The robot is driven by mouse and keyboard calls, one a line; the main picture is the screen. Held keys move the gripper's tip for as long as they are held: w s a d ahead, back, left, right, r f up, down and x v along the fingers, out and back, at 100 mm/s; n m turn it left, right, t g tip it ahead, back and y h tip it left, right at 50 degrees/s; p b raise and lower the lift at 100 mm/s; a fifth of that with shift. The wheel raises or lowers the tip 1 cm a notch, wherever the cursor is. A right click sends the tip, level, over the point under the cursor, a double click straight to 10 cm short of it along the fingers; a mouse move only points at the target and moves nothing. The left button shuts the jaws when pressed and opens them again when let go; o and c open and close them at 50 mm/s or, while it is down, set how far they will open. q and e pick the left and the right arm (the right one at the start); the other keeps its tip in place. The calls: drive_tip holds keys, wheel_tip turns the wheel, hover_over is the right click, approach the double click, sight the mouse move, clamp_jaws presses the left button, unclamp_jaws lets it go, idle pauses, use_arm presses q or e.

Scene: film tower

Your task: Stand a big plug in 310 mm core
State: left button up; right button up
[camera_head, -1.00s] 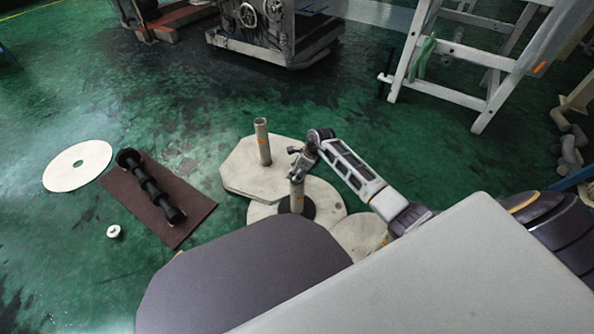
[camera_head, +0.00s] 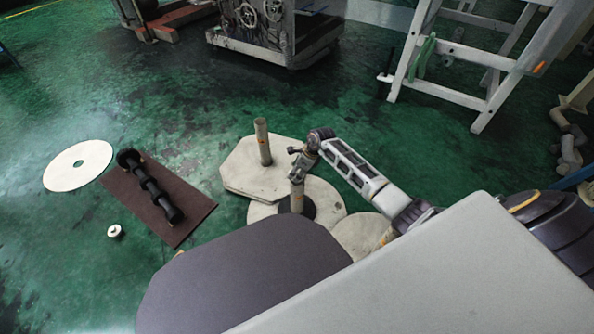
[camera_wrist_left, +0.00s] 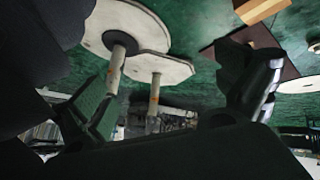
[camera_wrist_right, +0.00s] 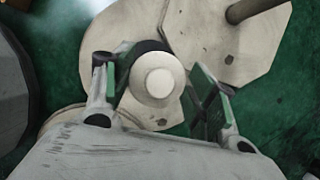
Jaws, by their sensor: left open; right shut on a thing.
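A pale upright core (camera_head: 297,198) with an orange mark near its top stands on a round pale plate (camera_head: 332,196), with a dark ring around its foot. My right gripper (camera_head: 297,164) is at the core's top. In the right wrist view, my right gripper (camera_wrist_right: 160,88) is shut on a cream round plug (camera_wrist_right: 158,83), seen end-on. The plug hides the core below, so I cannot tell how deep it sits. Another small white plug (camera_head: 115,231) lies on the floor at the left. My left gripper (camera_wrist_left: 175,90) is open and empty, outside the head view.
A second pale core (camera_head: 262,143) stands on an octagonal plate (camera_head: 238,170) just behind. A brown mat (camera_head: 189,199) bears a black lobed bar (camera_head: 150,186); a white disc (camera_head: 60,170) with a hole lies beyond. Green floor is open at left.

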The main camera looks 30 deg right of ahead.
use_arm(q)
drive_tip(key=shift+s+f, duration=0.15)
drive_tip(key=shift+s+f, duration=0.2)
drive_tip(key=shift+s, duration=0.15)
drive_tip(key=shift+w, duration=0.55)
use_arm(e)
drive_tip(key=shift+f, duration=0.4)
use_arm(q)
drive_tip(key=shift+s+f+b, duration=0.15)
drive_tip(key=shift+b, duration=0.25)
use_arm(e)
drive_tip(key=shift+f, duration=0.2)
use_arm(q)
drive_tip(key=shift+s+f, duration=0.3)
drive_tip(key=shift+s, duration=0.1)
use_arm(e)
drive_tip(key=shift+f, duration=0.2)
use_arm(q)
drive_tip(key=shift+w+b, duration=0.3)
drive_tip(key=shift+w, duration=0.05)
use_arm(e)
drive_tip(key=shift+f, duration=0.25)
drive_tip(key=shift+f, duration=0.1)
use_arm(q)
drive_tip(key=shift+w, duration=0.2)
drive_tip(key=shift+s+f, duration=0.15)
use_arm(e)
drive_tip(key=shift+f, duration=0.2)
